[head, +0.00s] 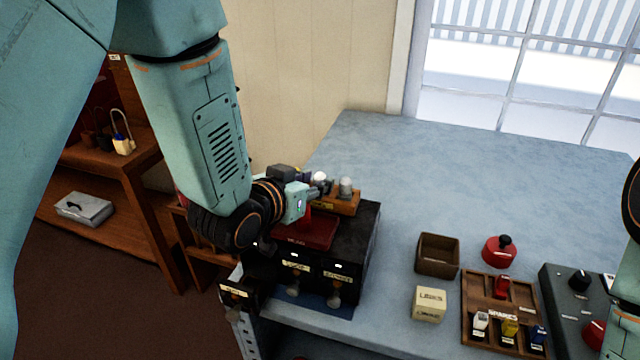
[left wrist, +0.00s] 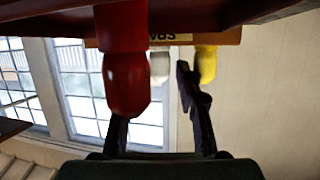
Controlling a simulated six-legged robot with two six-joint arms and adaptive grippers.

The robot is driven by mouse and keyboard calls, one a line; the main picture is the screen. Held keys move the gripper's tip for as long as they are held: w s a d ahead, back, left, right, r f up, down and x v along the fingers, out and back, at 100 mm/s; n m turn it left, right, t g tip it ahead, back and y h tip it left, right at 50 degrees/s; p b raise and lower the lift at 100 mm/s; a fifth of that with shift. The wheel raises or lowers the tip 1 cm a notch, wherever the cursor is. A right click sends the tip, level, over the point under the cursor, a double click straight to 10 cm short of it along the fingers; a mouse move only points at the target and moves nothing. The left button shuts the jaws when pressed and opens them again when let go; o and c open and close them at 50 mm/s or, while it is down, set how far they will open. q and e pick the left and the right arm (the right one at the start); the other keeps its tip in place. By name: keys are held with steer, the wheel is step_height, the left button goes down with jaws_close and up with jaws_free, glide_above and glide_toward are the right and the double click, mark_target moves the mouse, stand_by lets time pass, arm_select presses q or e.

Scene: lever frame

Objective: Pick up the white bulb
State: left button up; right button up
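The white bulb (head: 320,177) sits at the wooden bulb rack (head: 345,205) on top of the black drawer cabinet. It also shows in the left wrist view (left wrist: 159,66), upside down, with a yellow bulb (left wrist: 207,64) beside it. My left gripper (head: 324,185) is close in front of the rack. In the left wrist view my left gripper (left wrist: 153,92) is open, with the white bulb seen between its fingers and apart from them. A red rounded piece (left wrist: 126,80) hides part of one finger. My right gripper is out of view.
A black cabinet (head: 358,255) with labelled drawers carries a red box (head: 305,233) beneath my left gripper. A pale grey piece (head: 346,187) stands on the rack. Right of the cabinet are an open brown box (head: 438,256) and a spares tray (head: 490,300). The blue tabletop behind is clear.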

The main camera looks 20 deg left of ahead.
arm_select(q)
steer(key=shift+w+d+f, duration=0.1)
steer(key=shift+w, duration=0.15)
steer(key=shift+s, duration=0.1)
steer(key=shift+c, duration=0.2)
steer(key=shift+c, duration=0.8)
steer(key=c, duration=0.5)
step_height(320, 180, up, 10)
steer(key=shift+p, duration=0.35)
